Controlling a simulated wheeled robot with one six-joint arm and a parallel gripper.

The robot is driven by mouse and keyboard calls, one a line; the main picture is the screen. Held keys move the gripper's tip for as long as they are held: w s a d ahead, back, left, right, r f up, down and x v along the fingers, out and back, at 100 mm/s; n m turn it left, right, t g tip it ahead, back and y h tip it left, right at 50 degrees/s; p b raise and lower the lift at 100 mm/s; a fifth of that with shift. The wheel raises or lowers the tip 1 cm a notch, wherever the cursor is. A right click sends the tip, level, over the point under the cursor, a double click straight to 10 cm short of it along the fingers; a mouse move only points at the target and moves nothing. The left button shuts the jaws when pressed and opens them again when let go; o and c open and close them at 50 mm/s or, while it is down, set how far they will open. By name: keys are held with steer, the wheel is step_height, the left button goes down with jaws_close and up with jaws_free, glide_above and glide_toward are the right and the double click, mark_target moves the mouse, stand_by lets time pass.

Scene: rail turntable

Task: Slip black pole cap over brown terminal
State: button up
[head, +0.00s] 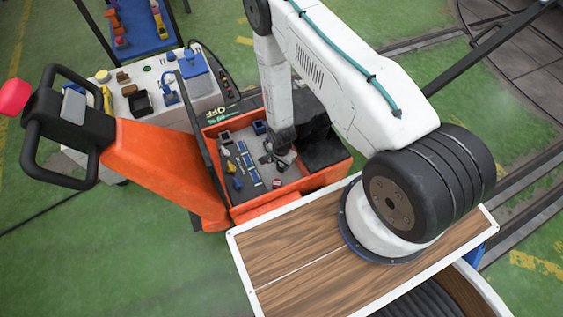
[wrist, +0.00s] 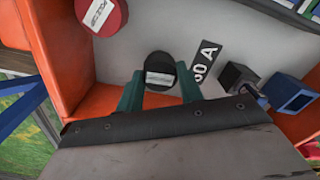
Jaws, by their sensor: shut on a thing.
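My gripper (wrist: 159,85) has its green fingers closed on a round black cap (wrist: 160,68) with a white label on top. The cap is over the grey floor of an orange-walled bin; I cannot tell whether it still touches the floor. In the head view my gripper (head: 280,148) is low inside that bin, and the cap is too small to make out there. A small brown piece (head: 122,77) stands on the pale cart top at the left; I cannot tell whether it is the brown terminal.
The orange bin (head: 300,198) holds several small parts. In the wrist view a red cap (wrist: 102,14), an 80 A label (wrist: 206,63), a dark box (wrist: 237,77) and a blue box (wrist: 290,94) lie near. An orange-and-black handle (head: 150,155) rises between bin and cart.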

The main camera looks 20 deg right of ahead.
steer(key=shift+f, duration=0.2)
stand_by(0.4)
steer(key=o, duration=1)
steer(key=shift+o, duration=0.2)
steer(key=shift+r, duration=0.1)
